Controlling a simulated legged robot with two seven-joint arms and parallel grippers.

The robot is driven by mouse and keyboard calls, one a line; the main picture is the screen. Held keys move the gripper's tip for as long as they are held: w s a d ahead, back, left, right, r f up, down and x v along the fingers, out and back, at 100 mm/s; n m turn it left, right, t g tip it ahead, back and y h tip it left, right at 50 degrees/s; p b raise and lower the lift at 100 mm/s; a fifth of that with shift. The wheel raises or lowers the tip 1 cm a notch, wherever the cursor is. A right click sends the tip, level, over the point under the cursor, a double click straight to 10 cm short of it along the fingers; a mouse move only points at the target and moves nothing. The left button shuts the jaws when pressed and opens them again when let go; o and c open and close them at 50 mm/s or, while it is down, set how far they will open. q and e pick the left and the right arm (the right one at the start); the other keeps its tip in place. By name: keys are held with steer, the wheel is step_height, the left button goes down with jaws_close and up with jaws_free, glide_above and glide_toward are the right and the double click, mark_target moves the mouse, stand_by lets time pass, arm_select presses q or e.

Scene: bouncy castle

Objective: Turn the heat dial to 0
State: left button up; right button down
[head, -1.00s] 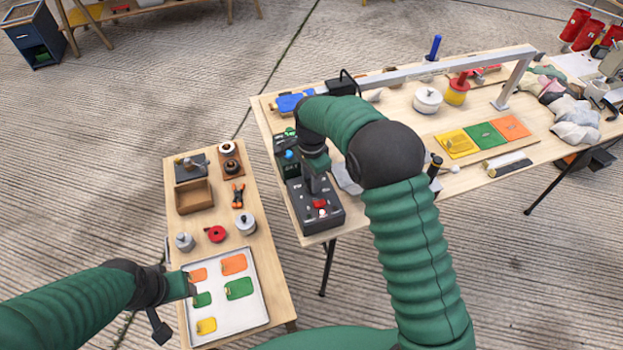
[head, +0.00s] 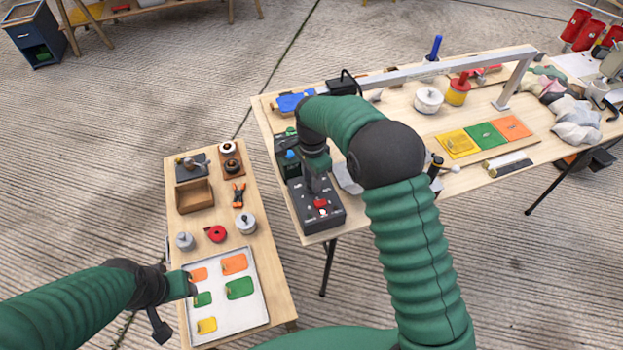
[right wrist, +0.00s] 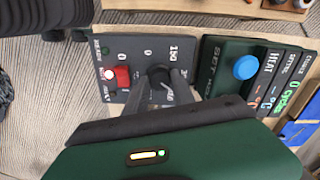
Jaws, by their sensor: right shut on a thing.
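The dark grey control box (head: 333,215) stands at the left end of the large table; it also shows in the right wrist view (right wrist: 133,48). A black dial (right wrist: 158,74) sits on its face, with "0" and "150" printed near it. My right gripper (right wrist: 166,82) is shut on this dial, with a finger on either side. In the head view my right gripper (head: 316,188) reaches down onto the box and hides the dial. The dial's exact setting cannot be read. My left gripper (head: 185,287) hangs over the small table's tray; its fingers are unclear.
A red switch (right wrist: 123,76) with a lit lamp is beside the dial. A dark green box with a blue button (right wrist: 246,67) adjoins the control box. The small table carries a white tray (head: 235,318) with coloured pieces. A metal frame (head: 440,67) spans the large table.

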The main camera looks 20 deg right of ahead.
steer(key=shift+d, duration=0.1)
steer(key=c, duration=1.5)
jaws_free()
steer(key=o, duration=0.4)
steer(key=shift+w+f, duration=0.15)
steer(key=shift+o, duration=0.2)
steer(key=shift+r, duration=0.3)
step_height(320, 180, up, 16)
steer(key=p, duration=0.2)
steer(key=shift+r, duration=0.1)
